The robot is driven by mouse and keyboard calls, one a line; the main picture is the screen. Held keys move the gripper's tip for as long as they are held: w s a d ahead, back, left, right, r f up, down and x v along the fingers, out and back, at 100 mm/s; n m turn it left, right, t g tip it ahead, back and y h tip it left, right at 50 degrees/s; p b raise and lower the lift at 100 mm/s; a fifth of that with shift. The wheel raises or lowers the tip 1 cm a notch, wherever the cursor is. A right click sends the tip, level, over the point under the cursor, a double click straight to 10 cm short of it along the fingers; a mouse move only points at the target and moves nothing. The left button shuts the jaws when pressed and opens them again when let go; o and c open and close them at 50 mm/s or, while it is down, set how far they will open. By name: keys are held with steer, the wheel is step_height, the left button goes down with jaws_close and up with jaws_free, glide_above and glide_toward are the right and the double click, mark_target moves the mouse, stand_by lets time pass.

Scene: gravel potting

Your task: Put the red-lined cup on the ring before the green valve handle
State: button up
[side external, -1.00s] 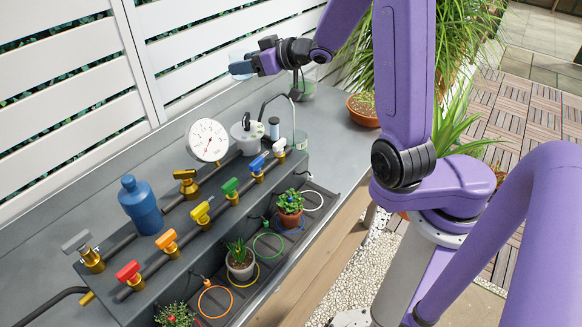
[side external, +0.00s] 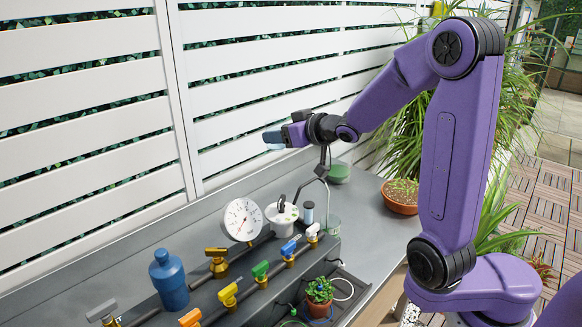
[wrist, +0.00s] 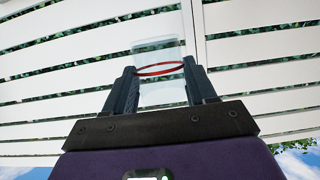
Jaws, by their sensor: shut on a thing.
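The red-lined cup (wrist: 160,70) is clear, with a red band, and sits between my two fingers in the wrist view. My gripper (side external: 275,138) is shut on it, high above the back of the bench near the white fence. In the side view the cup is faint against the fence. The green valve handle (side external: 260,269) is on the pipe row, between the yellow and blue handles, well below my gripper.
A round gauge (side external: 243,219), a white lidded pot (side external: 281,217) and a blue bottle (side external: 168,279) stand along the bench. A potted plant (side external: 319,292) stands by the white ring (side external: 344,289).

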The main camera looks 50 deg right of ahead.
steer(key=w+a+r+n+y, duration=0.25)
steer(key=a+r, duration=0.25)
steer(key=a, duration=0.6)
steer(key=s+a+r, duration=0.2)
steer(key=a, duration=0.4)
steer(key=s+a+r, duration=0.2)
steer(key=a, duration=0.3)
steer(key=shift+s+a+f, duration=0.6)
steer(key=shift+s+a, duration=0.9)
steer(key=shift+s, duration=1.7)
steer(key=s+d+f+m+h, duration=0.1)
steer(key=s+d+f, duration=0.25)
steer(key=s, duration=0.45)
steer(key=s+d+f, duration=0.2)
steer(key=s+f, duration=0.2)
steer(key=s, duration=0.5)
steer(key=shift+a+f, duration=0.1)
steer(key=shift+f, duration=13.8)
steer(key=shift+f, duration=0.6)
steer(key=o, duration=1.1)
